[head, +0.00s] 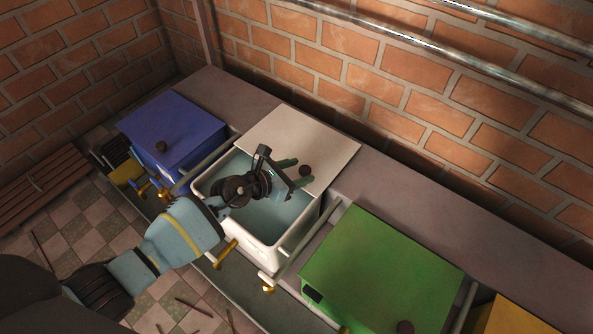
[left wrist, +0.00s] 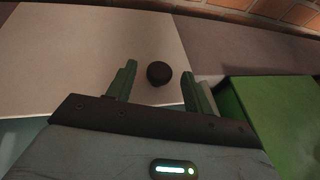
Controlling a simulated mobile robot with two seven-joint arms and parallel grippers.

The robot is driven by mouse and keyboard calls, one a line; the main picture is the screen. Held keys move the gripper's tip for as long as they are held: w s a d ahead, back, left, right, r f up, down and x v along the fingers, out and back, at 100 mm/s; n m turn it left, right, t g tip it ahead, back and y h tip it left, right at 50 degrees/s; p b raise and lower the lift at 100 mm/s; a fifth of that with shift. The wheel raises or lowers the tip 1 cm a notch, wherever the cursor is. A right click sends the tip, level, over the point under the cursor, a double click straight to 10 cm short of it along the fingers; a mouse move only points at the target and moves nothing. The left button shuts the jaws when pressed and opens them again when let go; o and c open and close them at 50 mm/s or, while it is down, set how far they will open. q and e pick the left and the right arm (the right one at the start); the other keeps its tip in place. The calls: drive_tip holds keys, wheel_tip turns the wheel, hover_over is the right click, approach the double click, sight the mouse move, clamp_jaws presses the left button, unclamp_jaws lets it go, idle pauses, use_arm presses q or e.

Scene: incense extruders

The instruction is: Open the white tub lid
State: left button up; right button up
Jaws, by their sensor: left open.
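The white tub (head: 210,184) stands between the blue and green tubs, with bluish water showing in its front part. Its white lid (head: 302,139) lies flat toward the back, leaving the front of the tub uncovered. A dark round knob (head: 305,171) sits near the lid's front right corner. My left gripper (head: 296,175) is over the tub at the lid's front edge, open. Whether the fingers touch the lid (left wrist: 90,50) is unclear. My right gripper is not in view.
The blue lidded tub (head: 172,128) is at left and the green lidded tub (head: 380,262) at right, each with a dark knob. A brick wall (head: 400,90) rises behind the ledge.

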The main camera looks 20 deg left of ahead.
use_arm(q)
drive_tip(key=shift+s+a+r, duration=0.1)
drive_tip(key=p+v, duration=0.3)
drive_tip(key=v, duration=0.4)
drive_tip(key=shift+s+a+p, duration=0.15)
drive_tip(key=shift+s+p, duration=0.05)
drive_tip(key=shift+p, duration=0.15)
